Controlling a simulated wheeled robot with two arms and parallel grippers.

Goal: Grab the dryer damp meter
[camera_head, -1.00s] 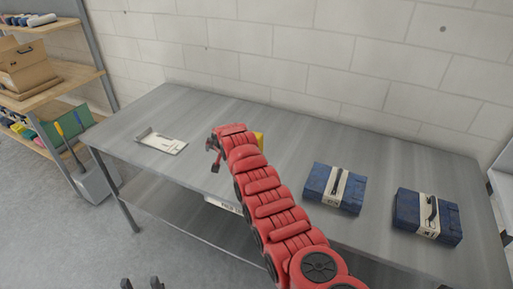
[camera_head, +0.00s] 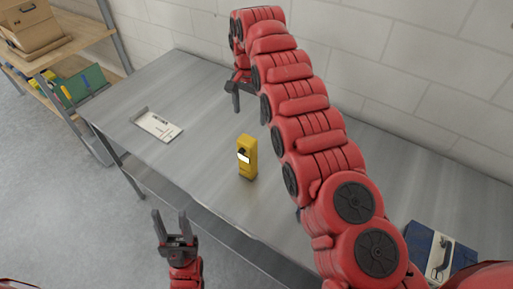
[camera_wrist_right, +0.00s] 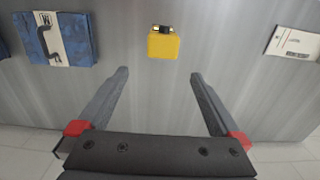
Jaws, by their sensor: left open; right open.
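The dryer damp meter appears to be the yellow handheld device (camera_head: 247,158), standing upright on the grey metal table with a dark and white patch near its top. It also shows in the right wrist view (camera_wrist_right: 163,46), ahead of the fingers and roughly centred between them, apart from both. My right gripper (camera_head: 246,100) is open and empty, above the table beyond the yellow device; its open fingers frame the right wrist view (camera_wrist_right: 159,74). My left gripper (camera_head: 171,222) is open and empty, in front of the table's near edge, lower left of the device.
The metal table (camera_head: 200,90) is bare around the device. A white tray or sheet (camera_head: 157,125) lies to its left. A blue case (camera_head: 438,252) lies at the right, partly behind my right arm. A brick wall (camera_head: 185,25) backs the table; shelving (camera_head: 75,45) stands at left.

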